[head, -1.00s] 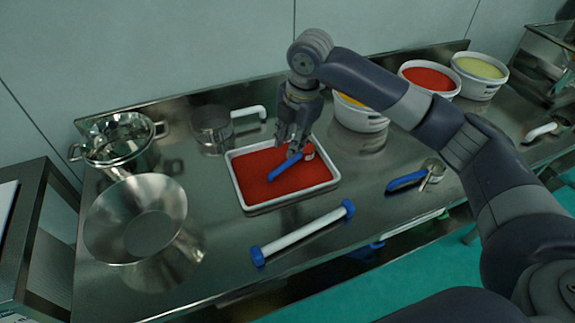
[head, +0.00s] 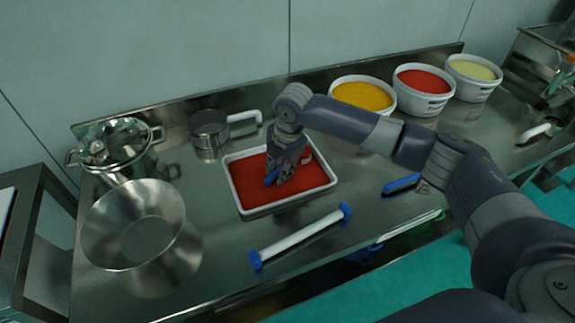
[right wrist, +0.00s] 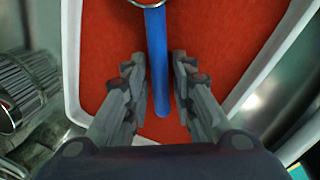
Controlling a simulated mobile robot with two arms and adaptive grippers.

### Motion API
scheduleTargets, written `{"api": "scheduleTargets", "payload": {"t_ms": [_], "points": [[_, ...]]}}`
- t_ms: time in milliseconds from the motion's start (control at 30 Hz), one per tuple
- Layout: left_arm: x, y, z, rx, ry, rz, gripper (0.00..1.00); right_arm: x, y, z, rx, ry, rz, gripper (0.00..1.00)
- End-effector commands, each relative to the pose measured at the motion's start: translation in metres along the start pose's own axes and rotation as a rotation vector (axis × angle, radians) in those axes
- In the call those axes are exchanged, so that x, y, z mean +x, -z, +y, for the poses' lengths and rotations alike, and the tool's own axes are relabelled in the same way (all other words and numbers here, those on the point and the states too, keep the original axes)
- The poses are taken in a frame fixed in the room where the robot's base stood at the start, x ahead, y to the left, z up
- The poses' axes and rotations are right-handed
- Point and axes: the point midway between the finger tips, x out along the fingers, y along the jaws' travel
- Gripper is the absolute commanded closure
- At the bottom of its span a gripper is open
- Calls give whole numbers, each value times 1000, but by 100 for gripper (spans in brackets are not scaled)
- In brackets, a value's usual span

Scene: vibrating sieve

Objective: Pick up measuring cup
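The measuring cup lies in the white tray (head: 238,188) of red material; its blue handle (right wrist: 157,60) runs between the fingers of my right gripper (right wrist: 160,95) in the right wrist view. The cup's metal rim (right wrist: 150,2) shows only partly at the top edge there. My left gripper is not in view.
A second blue-handled scoop (head: 402,184) lies to the right, partly behind my arm. A white roller with blue ends (head: 300,236) lies in front of the tray. A metal bowl (head: 135,225), a pot (head: 115,150) and a sieve (head: 210,132) stand left. Yellow (head: 362,97) and red (head: 425,80) tubs stand behind.

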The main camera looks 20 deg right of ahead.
Motion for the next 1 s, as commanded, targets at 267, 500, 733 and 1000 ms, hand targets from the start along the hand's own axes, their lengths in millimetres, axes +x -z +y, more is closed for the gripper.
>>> {"api": "scheduleTargets", "payload": {"t_ms": [267,500,733,1000], "points": [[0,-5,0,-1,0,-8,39,0,0,0,0,0,0,100],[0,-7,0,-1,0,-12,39,0,0,0,0,-1,0,100],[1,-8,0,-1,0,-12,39,-5,0,2,0,-2,0,100],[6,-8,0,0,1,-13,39,-38,0,9,0,-6,0,100]]}}
